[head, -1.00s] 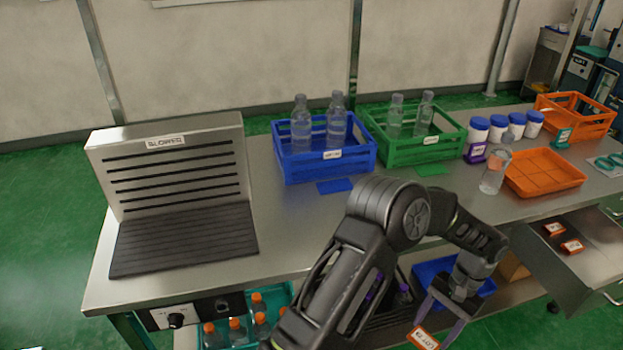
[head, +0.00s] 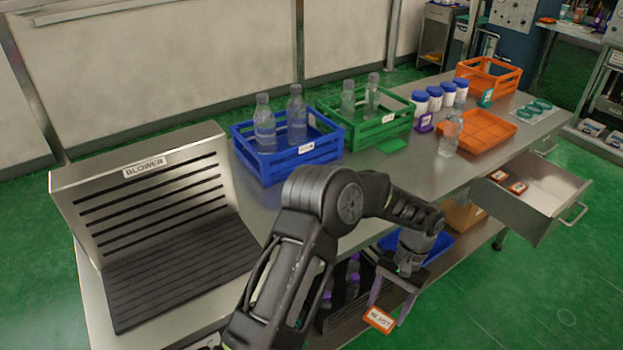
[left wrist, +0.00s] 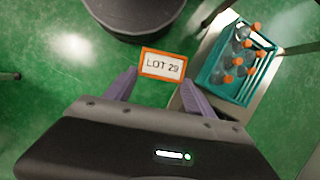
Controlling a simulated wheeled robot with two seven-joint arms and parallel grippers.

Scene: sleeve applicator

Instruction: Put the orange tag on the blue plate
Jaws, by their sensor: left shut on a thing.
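The orange tag (head: 379,320), a small orange-framed card with a white face, is in my left gripper (head: 388,308), held in the air in front of the table. In the left wrist view the orange tag (left wrist: 162,65) reads "LOT 29" and sits between the tips of the two purple fingers of my left gripper (left wrist: 159,79), which is shut on it. The floor shows behind it. My right gripper is not in view.
A clear bottle (head: 450,136) stands by the orange tray (head: 480,131). The open drawer (head: 540,190) holds two orange tags. The blower (head: 150,215) is at left. Below is a teal crate (left wrist: 215,75).

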